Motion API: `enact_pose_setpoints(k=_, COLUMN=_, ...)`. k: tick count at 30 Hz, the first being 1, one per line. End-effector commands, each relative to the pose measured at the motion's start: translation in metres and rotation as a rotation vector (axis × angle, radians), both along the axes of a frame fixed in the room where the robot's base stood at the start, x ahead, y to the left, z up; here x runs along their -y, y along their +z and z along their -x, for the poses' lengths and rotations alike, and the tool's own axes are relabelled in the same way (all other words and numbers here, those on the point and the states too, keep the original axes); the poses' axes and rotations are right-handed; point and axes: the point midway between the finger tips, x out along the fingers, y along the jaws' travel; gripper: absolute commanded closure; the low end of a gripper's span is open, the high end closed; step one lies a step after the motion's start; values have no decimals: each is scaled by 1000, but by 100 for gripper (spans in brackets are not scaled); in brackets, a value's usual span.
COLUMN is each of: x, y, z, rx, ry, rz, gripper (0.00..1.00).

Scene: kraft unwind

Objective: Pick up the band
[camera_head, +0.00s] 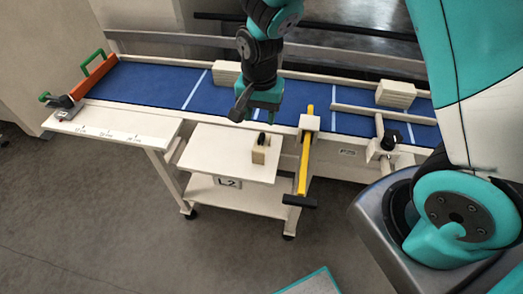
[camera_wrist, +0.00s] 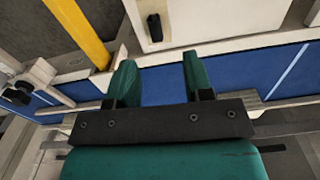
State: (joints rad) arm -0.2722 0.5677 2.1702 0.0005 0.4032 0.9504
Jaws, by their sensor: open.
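My gripper (camera_head: 262,100) hangs over the blue belt, near its front edge, behind the small cart. In the wrist view its two teal fingers (camera_wrist: 159,75) are apart, with only blue belt and the belt's pale edge showing between them. A small beige block with a black part on top (camera_head: 261,148) stands on the cart, in front of my gripper. A small black piece (camera_wrist: 155,28) shows on the cart top in the wrist view, beyond the fingertips. I cannot tell for certain which thing is the band.
The white cart (camera_head: 215,143) labelled L2 stands against the blue belt (camera_head: 155,82). A yellow bar with a black end (camera_head: 306,155) juts out right of the cart. An orange and green stop (camera_head: 92,72) is at the belt's left end. Beige blocks (camera_head: 396,93) sit along the back rail.

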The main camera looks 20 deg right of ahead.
Motion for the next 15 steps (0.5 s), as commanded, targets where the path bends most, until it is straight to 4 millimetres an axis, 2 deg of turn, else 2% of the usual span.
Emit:
enact_pose_setpoints(k=1, x=0, y=-19, z=0, rx=-1, ry=0, rz=0, gripper=53)
enact_pose_setpoints(k=4, x=0, y=-36, z=0, rx=-1, ry=0, rz=0, gripper=53)
enact_pose_setpoints(k=12, x=2, y=-52, z=1, rx=-1, ry=-2, rz=-1, gripper=53)
enact_pose_setpoints(k=15, x=2, y=-64, z=3, rx=-1, ry=-2, rz=0, gripper=53)
